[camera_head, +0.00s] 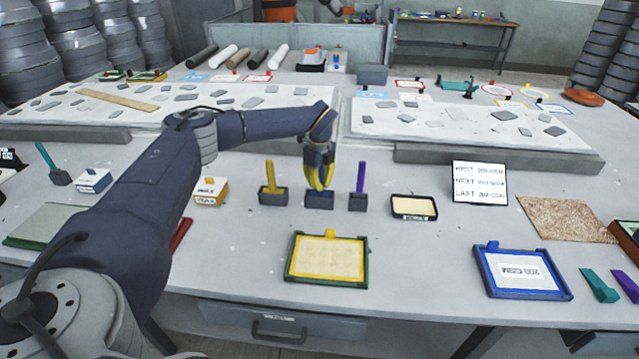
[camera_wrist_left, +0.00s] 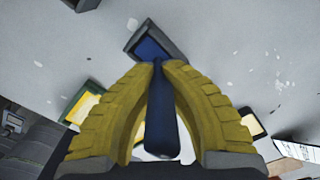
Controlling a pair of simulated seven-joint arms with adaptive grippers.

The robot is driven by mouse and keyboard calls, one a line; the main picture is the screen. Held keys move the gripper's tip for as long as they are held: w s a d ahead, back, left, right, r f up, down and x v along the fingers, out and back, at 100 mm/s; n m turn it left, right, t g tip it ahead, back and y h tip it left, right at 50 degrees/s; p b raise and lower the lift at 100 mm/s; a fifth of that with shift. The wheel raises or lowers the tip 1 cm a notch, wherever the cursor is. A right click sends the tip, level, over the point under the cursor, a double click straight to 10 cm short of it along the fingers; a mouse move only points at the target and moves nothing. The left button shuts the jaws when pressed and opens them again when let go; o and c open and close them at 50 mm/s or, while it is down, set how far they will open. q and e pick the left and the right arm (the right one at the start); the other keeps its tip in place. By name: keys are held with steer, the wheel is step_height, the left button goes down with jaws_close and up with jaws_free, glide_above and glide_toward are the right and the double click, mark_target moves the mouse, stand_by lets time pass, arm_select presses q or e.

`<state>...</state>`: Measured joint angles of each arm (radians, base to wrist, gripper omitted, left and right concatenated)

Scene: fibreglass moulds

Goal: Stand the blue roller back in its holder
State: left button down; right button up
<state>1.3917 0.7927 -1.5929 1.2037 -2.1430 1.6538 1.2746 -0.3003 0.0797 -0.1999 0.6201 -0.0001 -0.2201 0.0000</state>
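The blue roller shows best in the left wrist view, where its dark blue handle (camera_wrist_left: 160,115) runs between the yellow fingers. My left gripper (camera_head: 320,184) points down from above, and its fingertips close in on the handle near its lower part. Directly below is a small grey holder (camera_head: 319,202); it also shows in the wrist view (camera_wrist_left: 178,42) with blue in its opening. The roller looks roughly upright and lined up with the holder. I cannot tell whether its head is fully seated. My right gripper is not in view.
A yellow-handled roller (camera_head: 270,176) stands in a holder close on the left, and a purple-handled one (camera_head: 361,178) close on the right. A black-rimmed tray (camera_head: 414,217) lies further right. A green-framed yellow mould (camera_head: 327,282) lies in front. Bare table separates them.

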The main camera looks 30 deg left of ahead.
arm_select(q)
steer(key=c, duration=1.5)
jaws_free()
step_height(320, 180, up, 12)
steer(key=shift+d, duration=0.1)
